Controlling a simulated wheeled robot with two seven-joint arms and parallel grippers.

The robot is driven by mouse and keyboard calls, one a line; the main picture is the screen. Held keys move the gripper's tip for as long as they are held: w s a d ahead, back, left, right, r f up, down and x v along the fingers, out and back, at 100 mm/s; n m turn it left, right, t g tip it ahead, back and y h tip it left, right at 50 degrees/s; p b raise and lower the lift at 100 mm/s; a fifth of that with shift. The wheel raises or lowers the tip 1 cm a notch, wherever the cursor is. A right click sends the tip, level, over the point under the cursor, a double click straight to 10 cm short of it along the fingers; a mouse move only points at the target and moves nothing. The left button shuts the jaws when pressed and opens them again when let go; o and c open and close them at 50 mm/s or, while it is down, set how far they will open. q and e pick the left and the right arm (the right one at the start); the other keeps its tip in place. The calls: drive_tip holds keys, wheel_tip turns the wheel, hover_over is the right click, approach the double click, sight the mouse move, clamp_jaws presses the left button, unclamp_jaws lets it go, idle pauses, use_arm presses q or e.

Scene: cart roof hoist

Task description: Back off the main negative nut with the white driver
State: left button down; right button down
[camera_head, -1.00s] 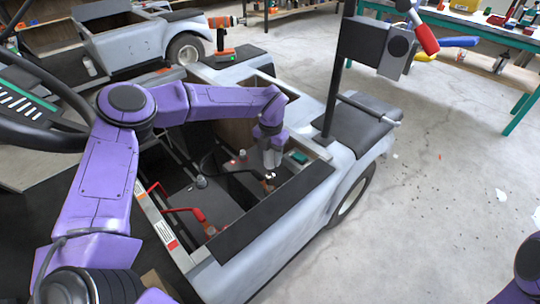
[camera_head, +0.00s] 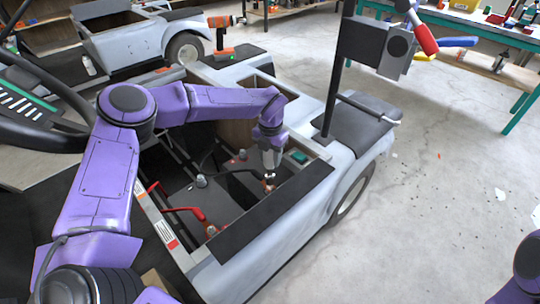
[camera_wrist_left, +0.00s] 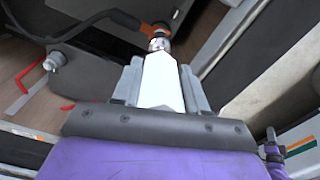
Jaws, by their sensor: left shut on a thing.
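My left gripper (camera_head: 270,157) reaches down into the open battery bay of the grey cart. In the left wrist view (camera_wrist_left: 160,90) its two grey fingers are shut on the white driver (camera_wrist_left: 162,82). The driver's metal tip sits at a terminal (camera_wrist_left: 158,36) with an orange part and a black cable; I cannot tell whether it is fully seated on the nut. In the head view that terminal (camera_head: 270,185) is small and partly hidden under the gripper. My right gripper is out of view.
Red cables (camera_head: 190,212) and another terminal post (camera_head: 201,181) stand in the bay. A dark panel (camera_head: 275,212) edges its right side. A black post with a box (camera_head: 365,42) rises behind. An orange drill (camera_head: 223,40) stands on the cart farther back.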

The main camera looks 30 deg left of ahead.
use_arm(q)
drive_tip(key=shift+f+b, duration=0.85)
drive_tip(key=shift+f, duration=0.6)
drive_tip(key=n, duration=1)
drive_tip(key=shift+a, duration=0.1)
drive_tip(key=shift+r, duration=0.15)
